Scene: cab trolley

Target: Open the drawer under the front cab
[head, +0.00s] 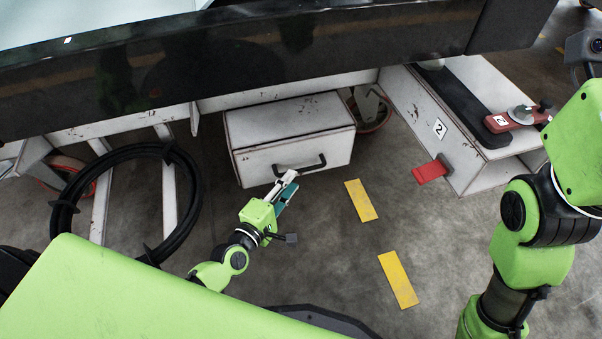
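The drawer (262,157) is a worn white box with a dark edge trim, under the black-edged front cab (330,62). Its black bar handle (306,166) is on the front face. The top of the box shows; I cannot tell whether the drawer stands out from its housing. My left gripper (289,181) is at the handle's left half, its white and teal fingers pointing up at the bar. The fingertips overlap the handle in the picture; whether they close around it is not clear.
A coiled black hose (68,215) hangs at the left. A white trolley frame marked 2 (439,128) with a red pedal (431,171) stands at the right. A caster (370,112) is behind the drawer. Floor with yellow strips (361,200) is clear in front.

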